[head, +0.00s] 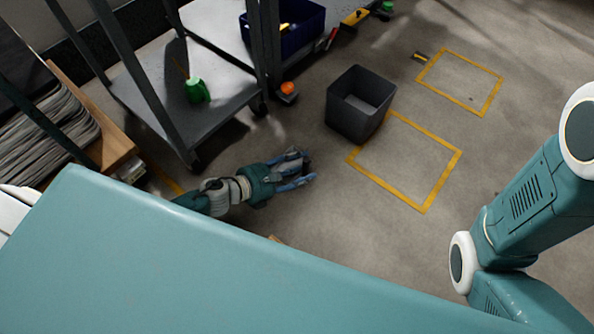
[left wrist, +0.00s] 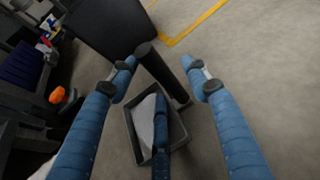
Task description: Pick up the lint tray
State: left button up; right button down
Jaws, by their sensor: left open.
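A shallow grey tray (left wrist: 136,141) with a pale sheet inside, which looks like the lint tray, lies on the floor in the left wrist view. My left gripper (head: 298,168) is low over the floor in the head view, where I cannot make out the tray. In the left wrist view its blue fingers (left wrist: 161,72) are spread open, one on each side, with a third in front of the tray. A dark cylinder (left wrist: 168,76) lies between the fingertips at the tray's far edge; I cannot tell if it touches. My right gripper is not in view.
A grey open bin (head: 345,118) stands just beyond my left gripper. A grey cart (head: 150,100) with a green bottle (head: 197,90) is at the left. An orange ball (head: 288,88) is by the cart.

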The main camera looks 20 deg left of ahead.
pick_arm(q)
jog(key=shift+x, duration=0.9)
jog(key=shift+c, duration=0.5)
grip_shut()
